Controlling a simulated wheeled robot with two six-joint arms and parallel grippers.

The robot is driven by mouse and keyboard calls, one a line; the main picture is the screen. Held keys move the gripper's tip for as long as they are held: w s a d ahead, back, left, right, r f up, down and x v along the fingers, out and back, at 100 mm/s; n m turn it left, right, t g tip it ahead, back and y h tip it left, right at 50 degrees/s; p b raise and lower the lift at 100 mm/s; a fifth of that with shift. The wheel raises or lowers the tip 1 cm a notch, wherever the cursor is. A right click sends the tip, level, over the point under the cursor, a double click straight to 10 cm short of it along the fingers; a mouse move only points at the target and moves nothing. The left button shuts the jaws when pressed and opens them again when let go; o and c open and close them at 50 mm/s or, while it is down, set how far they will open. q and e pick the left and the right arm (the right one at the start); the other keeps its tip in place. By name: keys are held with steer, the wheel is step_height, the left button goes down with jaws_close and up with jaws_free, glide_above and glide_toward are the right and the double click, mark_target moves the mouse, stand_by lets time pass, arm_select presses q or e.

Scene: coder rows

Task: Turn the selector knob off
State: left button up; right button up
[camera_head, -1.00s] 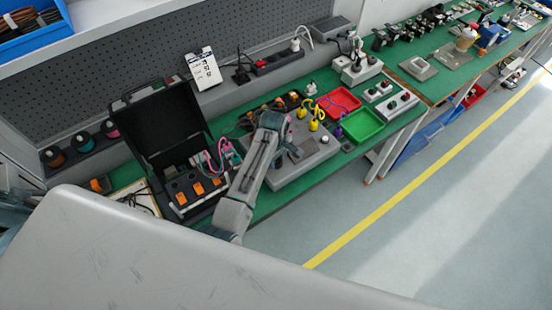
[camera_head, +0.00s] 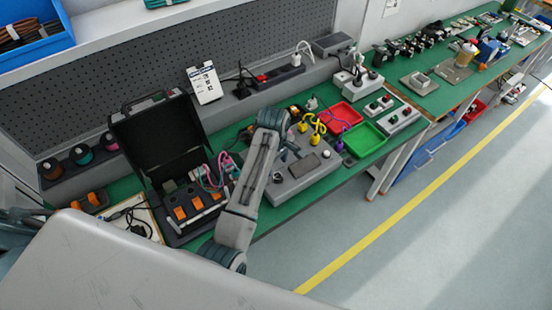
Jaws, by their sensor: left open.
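A grey control box (camera_head: 303,178) with small dark knobs and fittings on top sits on the green bench. I cannot tell which fitting is the selector knob; part of the box is hidden behind my arm. My left arm reaches up from the bottom to the box's left side. Its gripper (camera_head: 293,150) is open, small and dark, over or close to the box's top; contact cannot be made out. My right gripper is not in view.
An open black case (camera_head: 158,132) stands left of the arm. Yellow plugs (camera_head: 314,130), a red tray (camera_head: 345,116) and a green tray (camera_head: 364,139) lie right of the box. A switch box (camera_head: 398,119) stands further right. The floor beyond the bench edge is clear.

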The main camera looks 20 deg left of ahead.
mark_target(276, 177)
arm_select(q)
steer(key=shift+s+r+b, duration=0.1)
steer(key=shift+r+b, duration=0.3)
steer(key=shift+r, duration=1.65)
